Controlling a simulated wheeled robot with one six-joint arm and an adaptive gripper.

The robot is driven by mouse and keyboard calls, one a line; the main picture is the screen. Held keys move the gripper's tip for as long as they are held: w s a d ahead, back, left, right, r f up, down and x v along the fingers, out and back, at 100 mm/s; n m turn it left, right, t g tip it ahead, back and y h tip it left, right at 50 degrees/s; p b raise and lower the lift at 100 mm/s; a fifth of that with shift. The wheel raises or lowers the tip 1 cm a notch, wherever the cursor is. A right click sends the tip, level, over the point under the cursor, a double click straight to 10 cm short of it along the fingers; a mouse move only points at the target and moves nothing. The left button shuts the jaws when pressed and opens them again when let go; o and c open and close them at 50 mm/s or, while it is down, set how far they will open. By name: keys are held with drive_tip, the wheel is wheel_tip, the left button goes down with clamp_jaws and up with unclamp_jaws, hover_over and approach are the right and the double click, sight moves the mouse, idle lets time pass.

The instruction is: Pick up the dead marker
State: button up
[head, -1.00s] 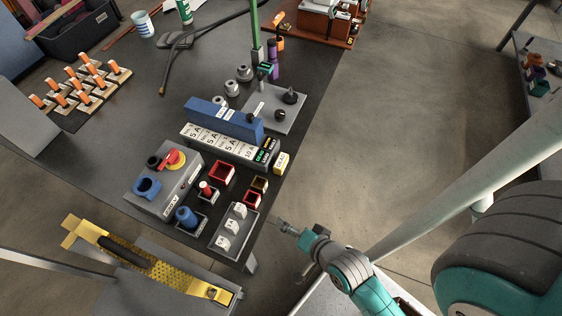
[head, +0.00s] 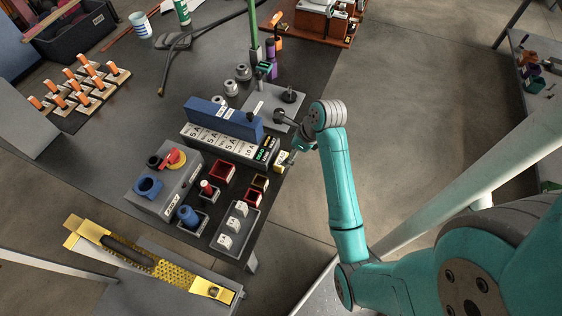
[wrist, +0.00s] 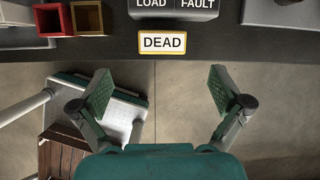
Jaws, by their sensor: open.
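The dead marker (wrist: 162,43) is a white plate with a yellow border reading DEAD. It lies on the dark tabletop close to the edge, below the grey block in the wrist view. In the head view the marker (head: 280,163) is partly covered by my gripper (head: 290,158). My gripper (wrist: 160,92) is open and empty. In the wrist view its two fingers are spread wide over the floor beyond the table edge, and the marker shows ahead of them, roughly centred between them and apart from both.
A grey block (wrist: 172,14) with LOAD and FAULT labels stands just behind the marker. A red bin (wrist: 52,24) and an amber-brown bin (wrist: 88,20) are to its left. A grey plate with dark knobs (head: 262,98) lies farther back. Open floor (head: 420,110) is to the right.

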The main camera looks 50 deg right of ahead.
sight(282, 159)
drive_tip(key=shift+m, duration=0.3)
drive_tip(key=x, duration=1)
drive_tip(key=shift+d, duration=0.2)
drive_tip(key=c, duration=1.2)
drive_tip(key=shift+r, duration=0.1)
